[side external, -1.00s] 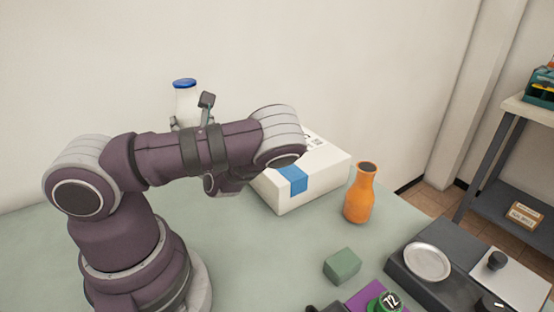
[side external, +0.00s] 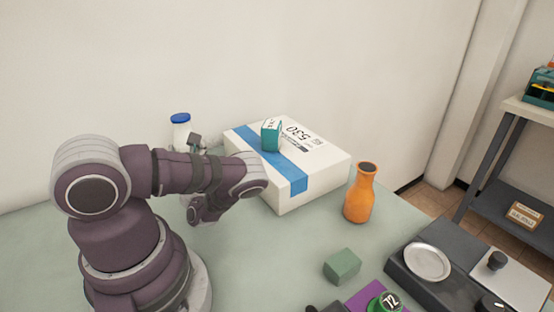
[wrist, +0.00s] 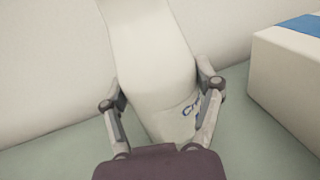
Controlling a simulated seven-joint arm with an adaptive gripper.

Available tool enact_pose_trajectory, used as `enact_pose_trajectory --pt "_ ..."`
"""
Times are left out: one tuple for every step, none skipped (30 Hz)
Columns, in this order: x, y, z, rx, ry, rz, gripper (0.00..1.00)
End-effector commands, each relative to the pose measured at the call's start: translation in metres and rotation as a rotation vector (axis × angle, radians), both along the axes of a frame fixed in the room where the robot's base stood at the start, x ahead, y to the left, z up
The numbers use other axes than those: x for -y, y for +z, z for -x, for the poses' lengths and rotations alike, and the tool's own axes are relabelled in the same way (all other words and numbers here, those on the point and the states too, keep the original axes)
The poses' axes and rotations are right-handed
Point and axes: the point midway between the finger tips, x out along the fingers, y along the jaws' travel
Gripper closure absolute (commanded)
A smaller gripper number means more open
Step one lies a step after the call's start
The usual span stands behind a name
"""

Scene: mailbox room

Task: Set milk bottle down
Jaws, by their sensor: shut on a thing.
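The milk bottle (side external: 181,132) is white with a blue cap and stands upright behind my arm in the side view, left of the white box. Its lower part is mostly hidden by my arm there. In the wrist view the white bottle (wrist: 157,70) fills the middle, with blue lettering low on its side. My gripper (wrist: 163,105) has one finger on each side of the bottle and is shut on it. Whether the bottle's base touches the table cannot be told.
A white box (side external: 318,178) with a blue stripe stands right of the bottle, a teal block (side external: 271,136) on top. An orange vase (side external: 360,193), a green block (side external: 342,266) and a scale (side external: 427,261) are further right. The wall is close behind.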

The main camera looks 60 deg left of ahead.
Motion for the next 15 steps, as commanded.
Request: enact_pose_trajectory --pt "-0.0001 -0.0005 -0.0002 0.0 -0.001 -0.002 0.75" --pt "-0.0001 -0.0014 -0.0002 0.0 -0.001 -0.002 0.75" --pt "0.0 -0.0028 -0.0001 0.0 0.0 0.0 0.33" --pt "0.0 -0.0026 -0.0001 0.0 0.0 0.0 0.29" --pt "0.0 -0.0025 -0.0001 0.0 0.0 0.0 0.25" --pt "0.0 -0.0025 -0.0001 0.0 0.0 0.0 0.2" --pt "0.0 -0.0024 -0.0001 0.0 0.0 0.0 0.16" --pt "0.0 -0.0024 -0.0001 0.0 0.0 0.0 0.12" --pt "0.0 -0.0024 -0.0001 0.0 0.0 0.0 0.08" --pt "0.0 -0.0024 -0.0001 0.0 0.0 0.0 0.08" --pt "0.0 -0.0024 -0.0001 0.0 0.0 0.0 0.08" --pt "0.0 -0.0024 -0.0001 0.0 0.0 0.0 0.08" --pt "0.0 -0.0024 -0.0001 0.0 0.0 0.0 0.08" --pt "0.0 -0.0024 -0.0001 0.0 0.0 0.0 0.08" --pt "0.0 -0.0024 -0.0001 0.0 0.0 0.0 0.08"
